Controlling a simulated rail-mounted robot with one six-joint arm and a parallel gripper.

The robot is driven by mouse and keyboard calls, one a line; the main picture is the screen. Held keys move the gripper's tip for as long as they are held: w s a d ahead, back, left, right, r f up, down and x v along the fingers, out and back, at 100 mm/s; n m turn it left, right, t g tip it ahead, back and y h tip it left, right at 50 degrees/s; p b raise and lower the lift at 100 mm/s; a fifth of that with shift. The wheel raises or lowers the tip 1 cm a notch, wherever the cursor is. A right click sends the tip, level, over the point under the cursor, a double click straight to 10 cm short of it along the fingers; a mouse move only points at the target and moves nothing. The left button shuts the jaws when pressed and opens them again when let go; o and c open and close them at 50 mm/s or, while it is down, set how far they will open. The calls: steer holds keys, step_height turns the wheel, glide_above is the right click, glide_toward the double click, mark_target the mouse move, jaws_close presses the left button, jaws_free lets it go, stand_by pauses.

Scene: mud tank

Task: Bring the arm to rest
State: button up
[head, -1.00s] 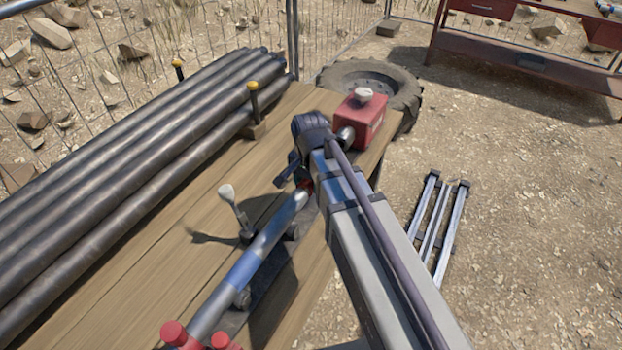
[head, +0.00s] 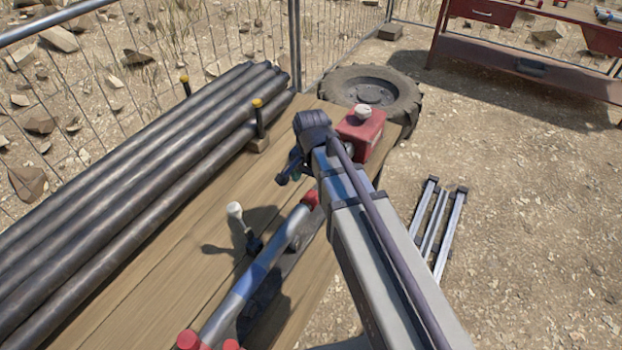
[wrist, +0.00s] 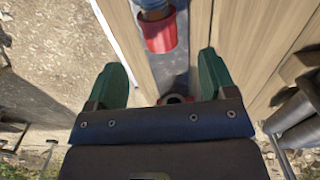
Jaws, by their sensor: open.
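My arm (head: 365,235) reaches over the wooden table (head: 150,270). My gripper (head: 286,170) hangs above the table near the red-capped end of a blue and grey pipe (head: 255,280). In the wrist view the two green fingers of my gripper (wrist: 163,62) are spread wide with nothing held between them. The pipe's red cap (wrist: 161,33) lies beyond the fingertips, apart from them. In the head view my arm hides part of the table and the fingers show only in part.
Dark pipes (head: 140,170) lie along the table's left, beside yellow-topped posts (head: 258,118). A white-knobbed lever (head: 238,222) stands by the pipe. A red box (head: 372,140) is close to my wrist. A tyre (head: 385,90) lies behind. Open ground and metal rails (head: 440,220) are at right.

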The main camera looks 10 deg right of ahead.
step_height(320, 180, up, 4)
steer(key=shift+f+p, duration=0.25)
steer(key=shift+p, duration=0.6)
steer(key=shift+n, duration=0.4)
steer(key=s+d+n, duration=0.4)
steer(key=s+n, duration=0.3)
steer(key=s, duration=0.2)
steer(key=shift+s+n, duration=0.25)
steer(key=shift+n, duration=0.05)
